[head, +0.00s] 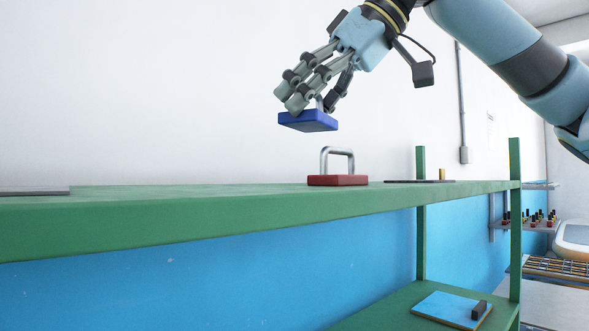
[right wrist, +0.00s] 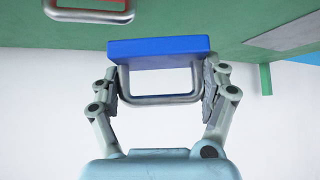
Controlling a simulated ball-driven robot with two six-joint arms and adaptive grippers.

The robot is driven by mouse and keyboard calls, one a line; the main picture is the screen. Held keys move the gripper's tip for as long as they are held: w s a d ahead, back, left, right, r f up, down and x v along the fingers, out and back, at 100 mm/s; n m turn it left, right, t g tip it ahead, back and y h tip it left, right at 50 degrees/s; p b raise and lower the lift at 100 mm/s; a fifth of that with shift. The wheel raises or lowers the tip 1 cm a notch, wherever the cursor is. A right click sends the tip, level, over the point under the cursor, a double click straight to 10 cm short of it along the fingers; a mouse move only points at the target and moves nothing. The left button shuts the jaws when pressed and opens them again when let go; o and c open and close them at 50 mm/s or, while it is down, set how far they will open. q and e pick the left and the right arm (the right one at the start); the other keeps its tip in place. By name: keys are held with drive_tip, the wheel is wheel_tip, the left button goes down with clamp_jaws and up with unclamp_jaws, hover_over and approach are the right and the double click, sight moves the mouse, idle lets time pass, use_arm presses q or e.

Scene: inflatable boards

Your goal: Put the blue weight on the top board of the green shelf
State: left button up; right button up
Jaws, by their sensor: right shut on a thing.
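The blue weight (head: 308,121) is a flat blue block with a metal handle. My right gripper (head: 308,98) is shut on its handle and holds it in the air above the top board (head: 180,212) of the green shelf. A clear gap shows between the weight and the board in the head view. In the right wrist view the blue weight (right wrist: 160,48) sits between the two fingers of my right gripper (right wrist: 162,85), with its handle across them. My left gripper is not in view.
A red weight (head: 338,180) with a metal handle stands on the top board, below and right of the blue one. A thin dark plate (head: 420,181) lies further right, near a green post (head: 515,220). A grey plate (head: 35,190) lies at the left. The board between is clear.

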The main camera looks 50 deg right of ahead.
drive_tip(key=w, duration=0.1)
drive_tip(key=w+d+f, duration=0.1)
drive_tip(key=w, duration=0.1)
drive_tip(key=w+f, duration=0.1)
drive_tip(key=shift+w+d+f+p, duration=0.2)
drive_tip(key=shift+w+f+p, duration=0.05)
drive_tip(key=shift+w+p, duration=0.1)
drive_tip(key=shift+w+d+f, duration=0.3)
drive_tip(key=shift+w+f, duration=0.35)
drive_tip(key=shift+w, duration=0.2)
drive_tip(key=shift+f, duration=0.35)
wheel_tip(320, 180, down, 3)
drive_tip(key=b, duration=0.3)
drive_tip(key=shift+f, duration=0.2)
drive_tip(key=shift+f+b, duration=0.1)
drive_tip(key=shift+b, duration=0.2)
drive_tip(key=shift+r, duration=0.2)
drive_tip(key=shift+f, duration=0.2)
drive_tip(key=o, duration=1.6)
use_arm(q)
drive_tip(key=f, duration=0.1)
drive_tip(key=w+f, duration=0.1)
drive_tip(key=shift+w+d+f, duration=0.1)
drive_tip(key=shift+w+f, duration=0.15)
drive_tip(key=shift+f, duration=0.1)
use_arm(e)
drive_tip(key=shift+s, duration=0.1)
